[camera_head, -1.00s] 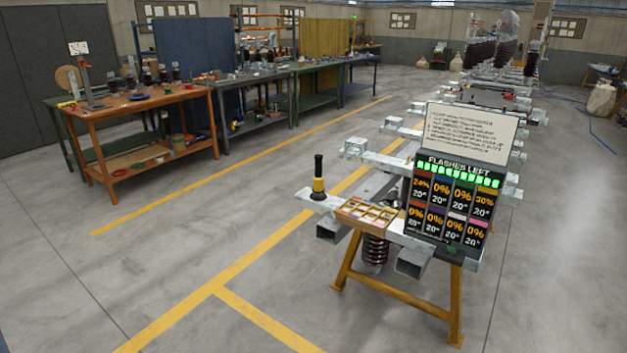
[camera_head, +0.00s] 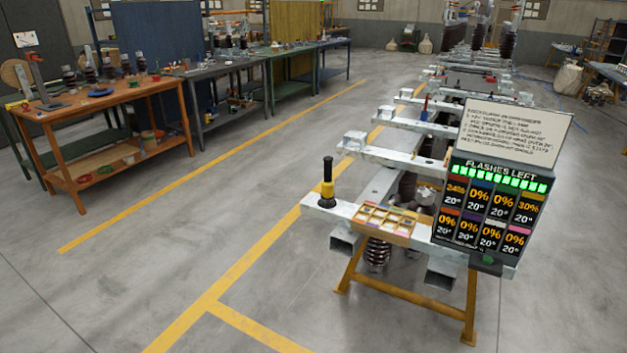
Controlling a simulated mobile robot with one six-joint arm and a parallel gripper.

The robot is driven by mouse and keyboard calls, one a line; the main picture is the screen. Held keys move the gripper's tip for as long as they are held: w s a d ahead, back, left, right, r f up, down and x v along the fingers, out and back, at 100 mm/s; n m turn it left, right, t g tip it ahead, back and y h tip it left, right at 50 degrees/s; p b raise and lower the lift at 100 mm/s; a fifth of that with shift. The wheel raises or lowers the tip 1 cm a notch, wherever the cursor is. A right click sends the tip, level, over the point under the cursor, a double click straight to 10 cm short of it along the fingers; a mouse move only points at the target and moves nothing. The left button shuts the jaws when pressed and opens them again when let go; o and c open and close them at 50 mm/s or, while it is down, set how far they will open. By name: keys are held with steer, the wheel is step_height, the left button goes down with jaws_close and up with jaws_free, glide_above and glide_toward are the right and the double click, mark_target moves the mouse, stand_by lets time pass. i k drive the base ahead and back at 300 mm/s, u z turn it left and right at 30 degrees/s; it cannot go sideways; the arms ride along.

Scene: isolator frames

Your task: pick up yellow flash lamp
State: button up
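The flash lamp (camera_head: 328,187) stands upright on the left end of the nearest pale metal beam (camera_head: 318,212). It has a black top and base and a yellow band around its middle. Nothing touches it from the side. My gripper is not in this view.
A shallow wooden tray (camera_head: 384,222) with compartments lies right of the lamp. A display board (camera_head: 490,208) reading "FLASHES LEFT" stands right of the tray. Yellow trestle legs (camera_head: 412,298) support the beam. An orange workbench (camera_head: 110,140) stands at left. The floor (camera_head: 170,240) between is clear.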

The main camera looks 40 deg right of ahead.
mark_target(327, 193)
steer(key=u, duration=0.25)
steer(key=i, duration=0.85)
steer(key=u, duration=0.35)
